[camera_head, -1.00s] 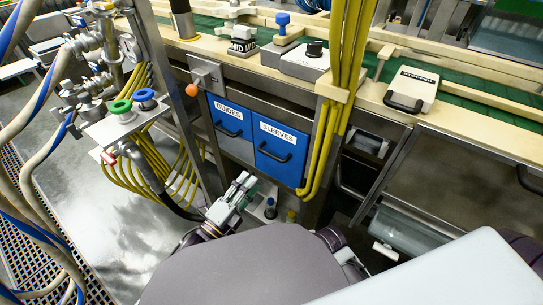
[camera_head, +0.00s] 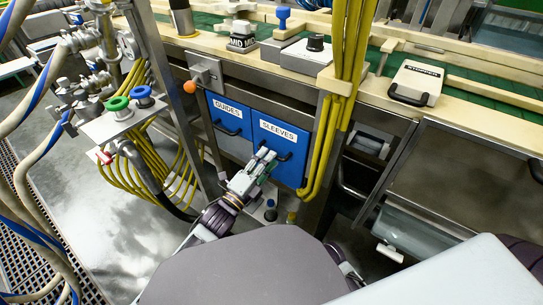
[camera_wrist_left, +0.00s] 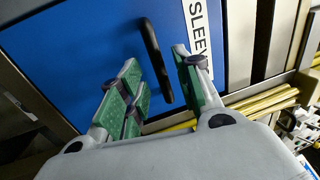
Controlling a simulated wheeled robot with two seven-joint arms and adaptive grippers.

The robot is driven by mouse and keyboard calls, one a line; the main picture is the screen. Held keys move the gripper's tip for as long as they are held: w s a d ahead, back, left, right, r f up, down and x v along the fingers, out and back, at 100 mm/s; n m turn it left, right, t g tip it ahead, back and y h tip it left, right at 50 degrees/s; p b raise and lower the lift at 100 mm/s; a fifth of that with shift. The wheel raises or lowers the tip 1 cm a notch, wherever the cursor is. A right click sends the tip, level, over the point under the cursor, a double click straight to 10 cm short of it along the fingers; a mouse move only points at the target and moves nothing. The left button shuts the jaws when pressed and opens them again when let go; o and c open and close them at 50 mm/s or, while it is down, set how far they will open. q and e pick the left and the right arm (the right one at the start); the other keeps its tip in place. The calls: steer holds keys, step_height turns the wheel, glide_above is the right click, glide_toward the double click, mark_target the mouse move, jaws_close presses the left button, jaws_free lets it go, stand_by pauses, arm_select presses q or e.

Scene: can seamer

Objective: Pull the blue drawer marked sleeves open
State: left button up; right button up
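The blue drawer marked SLEEVES (camera_head: 282,133) is in the cabinet under the conveyor, right of a second blue drawer marked GUIDES (camera_head: 228,115). Its front looks flush with the cabinet. Its black bar handle (camera_wrist_left: 157,60) stands out from the blue face. My left gripper (camera_head: 266,160) is in front of the drawer's lower left part, close to the handle. In the left wrist view its green-padded fingers (camera_wrist_left: 155,85) are apart, with the handle's end in the gap between them; I see no grip on it. My right gripper is not in view.
Yellow hoses (camera_head: 330,140) run down just right of the drawer. A post with an orange knob (camera_head: 190,87) stands to the left. Small bottles (camera_head: 270,212) stand below the drawer. A stand with green and blue rings (camera_head: 118,104) is farther left.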

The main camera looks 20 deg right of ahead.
arm_select(q)
steer(key=shift+b+x, duration=0.35)
steer(key=shift+x, duration=1.2)
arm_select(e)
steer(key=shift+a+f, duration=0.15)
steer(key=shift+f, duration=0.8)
arm_select(q)
steer(key=shift+c, duration=0.2)
jaws_close()
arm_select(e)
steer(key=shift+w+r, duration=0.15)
